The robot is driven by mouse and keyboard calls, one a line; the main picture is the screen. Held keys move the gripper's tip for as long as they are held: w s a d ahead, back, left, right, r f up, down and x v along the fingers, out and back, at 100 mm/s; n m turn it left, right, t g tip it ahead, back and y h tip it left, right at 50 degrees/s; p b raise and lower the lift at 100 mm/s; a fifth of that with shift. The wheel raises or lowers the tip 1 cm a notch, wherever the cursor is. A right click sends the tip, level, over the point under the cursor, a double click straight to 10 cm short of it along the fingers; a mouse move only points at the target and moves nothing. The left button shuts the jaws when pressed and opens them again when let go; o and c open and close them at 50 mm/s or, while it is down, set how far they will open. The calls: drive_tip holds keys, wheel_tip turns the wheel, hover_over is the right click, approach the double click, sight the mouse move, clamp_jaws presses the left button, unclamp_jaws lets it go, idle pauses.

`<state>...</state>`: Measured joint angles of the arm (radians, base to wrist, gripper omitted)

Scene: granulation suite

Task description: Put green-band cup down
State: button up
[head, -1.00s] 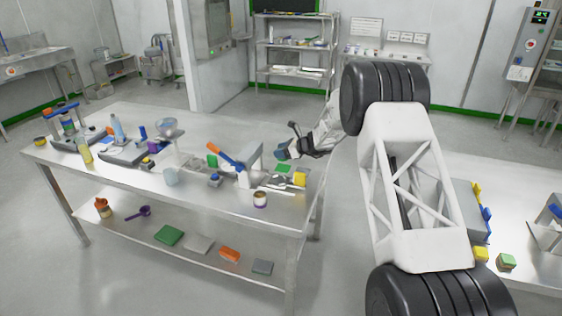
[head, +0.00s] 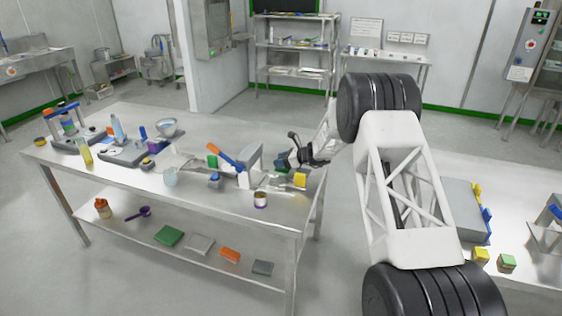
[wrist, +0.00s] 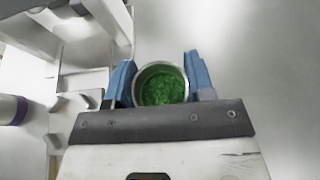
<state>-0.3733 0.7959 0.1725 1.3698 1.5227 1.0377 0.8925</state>
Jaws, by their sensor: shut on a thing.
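In the wrist view my gripper (wrist: 160,82) has its two blue fingers on either side of a round cup, the green-band cup (wrist: 160,86). It is shut on this cup. The cup has a pale metallic rim and is filled with green granules. Its outer band is hidden from above. In the head view my gripper (head: 284,161) is low over the right end of the steel table (head: 215,192). The cup is mostly hidden there, and I cannot tell whether its base touches the table.
A yellow block (head: 300,180) is just right of my gripper. A device with an orange and blue lever (head: 228,157) stands to the left. The wrist view shows bare tabletop (wrist: 260,60) to the right.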

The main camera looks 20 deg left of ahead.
drive_tip(key=shift+f, duration=0.2)
drive_tip(key=o, duration=1.1)
drive_tip(key=shift+c, duration=0.2)
drive_tip(key=shift+r, duration=0.1)
drive_tip(key=shift+r, duration=0.15)
drive_tip(key=v, duration=1.2)
